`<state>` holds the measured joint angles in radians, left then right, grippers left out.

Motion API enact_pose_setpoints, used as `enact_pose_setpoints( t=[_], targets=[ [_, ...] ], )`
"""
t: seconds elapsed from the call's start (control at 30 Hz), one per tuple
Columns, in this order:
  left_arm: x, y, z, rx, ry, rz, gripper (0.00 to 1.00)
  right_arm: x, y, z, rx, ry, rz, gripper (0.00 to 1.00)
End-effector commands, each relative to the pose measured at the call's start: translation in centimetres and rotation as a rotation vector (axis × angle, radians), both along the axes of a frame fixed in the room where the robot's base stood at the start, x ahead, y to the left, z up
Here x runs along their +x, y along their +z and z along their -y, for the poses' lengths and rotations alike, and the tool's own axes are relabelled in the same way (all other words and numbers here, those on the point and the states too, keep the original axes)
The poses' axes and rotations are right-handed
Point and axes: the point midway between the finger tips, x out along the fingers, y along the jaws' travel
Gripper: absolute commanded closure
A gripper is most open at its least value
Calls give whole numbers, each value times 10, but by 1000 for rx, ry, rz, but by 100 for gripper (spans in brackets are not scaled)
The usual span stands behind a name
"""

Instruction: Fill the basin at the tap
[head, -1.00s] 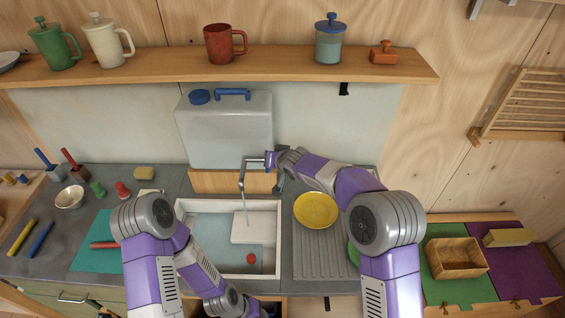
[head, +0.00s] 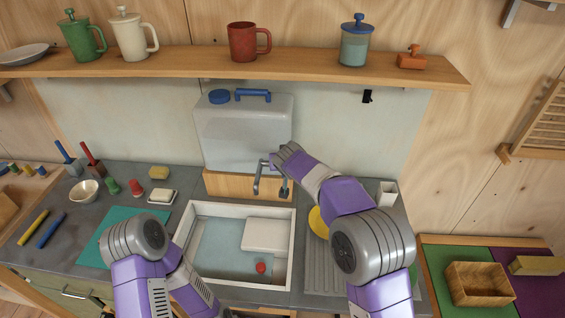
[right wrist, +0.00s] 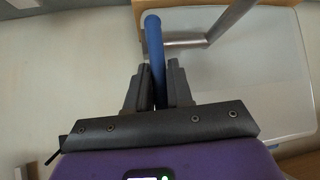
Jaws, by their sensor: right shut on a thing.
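The white-rimmed basin (head: 186,232) is set in the grey counter, with a pale blue surface inside that may be water. A small red thing (head: 261,267) and a white block (head: 268,234) are in it. The grey tap spout (head: 257,184) hangs over its back edge, below a translucent tank (head: 243,135). No stream shows under it now. My right gripper (head: 275,160) is at the tap. In the right wrist view its jaws (right wrist: 160,90) are shut on the blue tap lever (right wrist: 154,50). My left arm reaches down at the front; its gripper is out of frame.
A yellow plate (head: 318,222) is partly hidden behind my right arm on the ribbed drainer (head: 325,270). A soap dish (head: 162,197), sponge and metal bowl (head: 84,190) stand left of the basin. A shelf (head: 200,68) with mugs runs above.

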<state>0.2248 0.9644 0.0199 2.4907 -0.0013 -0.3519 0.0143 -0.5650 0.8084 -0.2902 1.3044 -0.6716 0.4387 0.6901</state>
Motion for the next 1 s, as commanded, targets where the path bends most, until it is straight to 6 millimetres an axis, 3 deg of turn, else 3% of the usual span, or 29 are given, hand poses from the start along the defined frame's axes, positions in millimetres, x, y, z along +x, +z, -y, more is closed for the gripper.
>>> enact_pose_setpoints(
  t=[0.1, 0.13, 0.23, 0.6, 1.0],
  targets=[
    [0, 0, 0, 0, 0, 0, 57, 0, 0, -2, 1, 3, 1, 100],
    [0, 0, 0, 0, 0, 0, 57, 0, 0, -2, 1, 3, 1, 76],
    [0, 0, 0, 0, 0, 0, 57, 0, 0, -2, 1, 3, 1, 61],
    [0, -1, 0, 0, 0, 0, 57, -4, 4, -1, 2, 1, 2, 59],
    [0, -9, 0, 0, 0, 0, 57, -47, 44, 3, 2, 4, 3, 59]
  ],
)
